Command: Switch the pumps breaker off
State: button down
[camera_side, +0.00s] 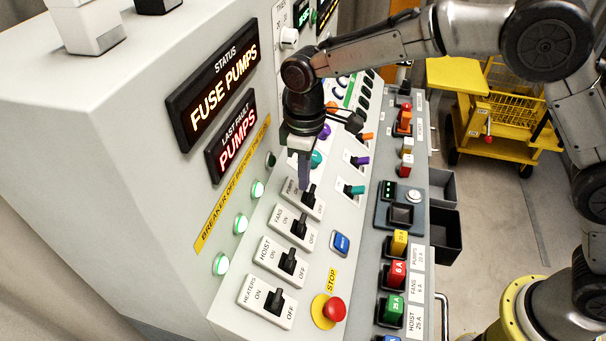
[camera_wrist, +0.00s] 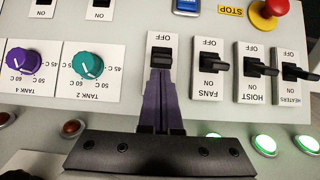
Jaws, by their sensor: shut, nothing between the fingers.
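The pumps breaker (camera_side: 310,198) is a black lever on a white plate, the farthest of the row of breakers in the side view, with ON at its left and OFF at its right. In the wrist view its lever (camera_wrist: 160,58) stands just beyond my fingertips; I cannot tell clearly which way it is thrown. My gripper (camera_side: 304,186) is shut and empty, its purple fingers pointing down at the ON side of the lever. In the wrist view my gripper (camera_wrist: 161,76) covers the plate's ON end. Whether the fingertips touch the lever is unclear.
The fans breaker (camera_side: 300,229), hoist breaker (camera_side: 289,261) and heaters breaker (camera_side: 274,302) line up nearer the camera. Their lamps glow green; the lamp (camera_side: 271,159) by pumps is dark. The status display (camera_side: 224,88) reads FUSE PUMPS. A red stop button (camera_side: 334,309) is close by.

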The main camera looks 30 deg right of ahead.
aim_at(314, 187)
jog(key=shift+s+d+t+y, duration=0.35)
jog(key=shift+d+t+y, duration=0.05)
jog(key=shift+t+y, duration=0.2)
jog(key=shift+s+d+t+y, duration=0.25)
jog(key=shift+s+t+y, duration=0.05)
jog(key=shift+t+y, duration=0.2)
jog(key=shift+s+d+f+t+y, duration=0.1)
jog(key=shift+s+d+t+y, duration=0.4)
jog(key=shift+t+y, duration=0.2)
jog(key=shift+s+d+f, duration=0.15)
jog(key=shift+s+d, duration=0.05)
jog(key=shift+d, duration=0.05)
jog(key=shift+s+d+r, duration=0.2)
jog(key=shift+s+d, duration=0.3)
jog(key=shift+s, duration=0.05)
jog(key=s+d+r, duration=0.5)
jog(key=r, duration=0.1)
jog(key=shift+s+d, duration=0.3)
jog(key=shift+d, duration=0.05)
